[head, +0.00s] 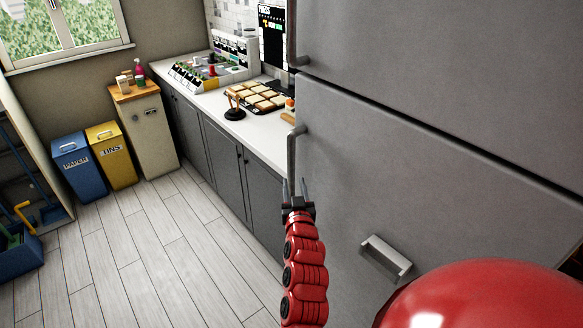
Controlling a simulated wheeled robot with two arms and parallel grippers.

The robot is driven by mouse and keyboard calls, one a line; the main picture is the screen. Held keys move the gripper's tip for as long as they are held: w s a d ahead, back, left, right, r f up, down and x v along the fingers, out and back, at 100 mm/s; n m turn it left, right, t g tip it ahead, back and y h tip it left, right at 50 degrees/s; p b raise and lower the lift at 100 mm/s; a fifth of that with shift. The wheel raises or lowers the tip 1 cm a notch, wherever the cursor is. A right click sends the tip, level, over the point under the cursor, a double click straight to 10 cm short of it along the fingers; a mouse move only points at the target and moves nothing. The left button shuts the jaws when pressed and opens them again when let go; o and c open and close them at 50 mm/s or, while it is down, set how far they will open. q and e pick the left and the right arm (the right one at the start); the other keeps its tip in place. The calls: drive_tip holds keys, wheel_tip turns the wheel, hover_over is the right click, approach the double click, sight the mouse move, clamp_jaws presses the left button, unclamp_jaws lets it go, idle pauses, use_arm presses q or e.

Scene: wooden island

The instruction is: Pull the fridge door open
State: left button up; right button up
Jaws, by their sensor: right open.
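The grey fridge (430,150) fills the right side of the head view. Its doors look shut. A long vertical handle (292,152) is on the left edge of the door below the seam, and another handle (293,40) is on the upper door. A short bar handle (387,257) sits lower on the front. My right gripper (296,184) is open, its two fingers pointing up at the lower end of the long handle. I cannot tell whether the fingers straddle or touch it. My left gripper is not in view.
A white counter (203,103) with a tray of bread slices (258,97) runs left of the fridge. A blue bin (78,165), a yellow bin (112,155) and a small cabinet (148,130) stand farther left. The wooden floor (160,250) between is clear.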

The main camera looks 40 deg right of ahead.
sight(292, 172)
drive_tip(key=p+x, duration=0.2)
drive_tip(key=x, duration=0.5)
drive_tip(key=shift+w+d, duration=0.1)
drive_tip(key=shift+w, duration=0.1)
clamp_jaws()
drive_tip(key=shift+f, duration=0.1)
idle(1.2)
